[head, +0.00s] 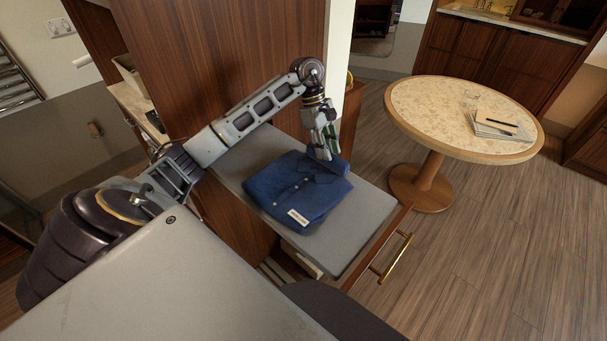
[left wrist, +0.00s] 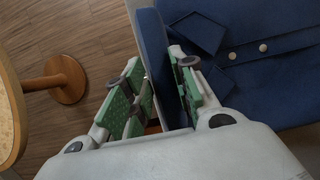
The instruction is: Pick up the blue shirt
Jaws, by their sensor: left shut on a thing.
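The blue shirt (head: 290,188) lies folded flat on a grey surface (head: 355,235), with buttons, a pocket and a small white label near its front edge. My left gripper (head: 326,150) points down at the shirt's far right corner. In the left wrist view, the green-padded fingers (left wrist: 163,95) are on either side of the shirt's edge (left wrist: 152,50), shut on it. The rest of the shirt lies to the right there. The fingertips' far ends are partly hidden. My right gripper is not in view.
A drawer front with a brass handle (head: 391,258) borders the grey surface. A tall wood panel (head: 210,55) stands behind my left arm. A round table (head: 455,112) with papers (head: 500,126) stands at the right. The floor between is clear.

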